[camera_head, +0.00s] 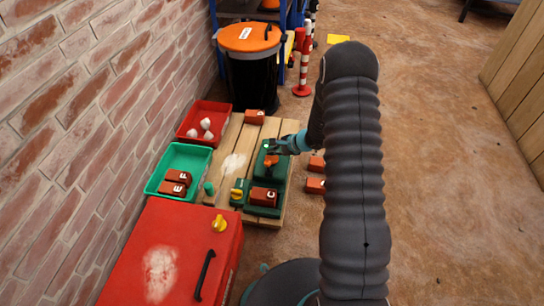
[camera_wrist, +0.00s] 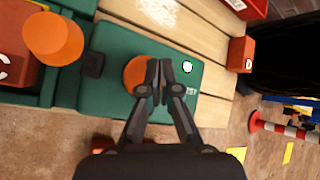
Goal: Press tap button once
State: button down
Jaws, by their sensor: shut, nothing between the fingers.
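A green box with a round orange button (camera_wrist: 136,75) lies under my gripper (camera_wrist: 160,72) in the wrist view. My gripper's fingers are shut with nothing between them, and the tips overlap the button's right side. I cannot tell whether they touch it. In the head view, my gripper (camera_head: 273,148) is over the far end of the green box (camera_head: 264,173), and the orange button (camera_head: 271,160) shows just below the fingers.
A taller orange knob (camera_wrist: 53,38) stands left of the box. A green holder with a red C block (camera_head: 264,196) is nearer on the wooden pallet (camera_head: 228,143). Green (camera_head: 157,186) and red (camera_head: 187,125) bins line the brick wall. A red chest (camera_head: 180,250) stands in front.

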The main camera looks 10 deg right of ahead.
aim_at(273, 158)
dwell(0.3)
jog(key=shift+r+p, duration=1.05)
jog(key=shift+r, duration=1.5)
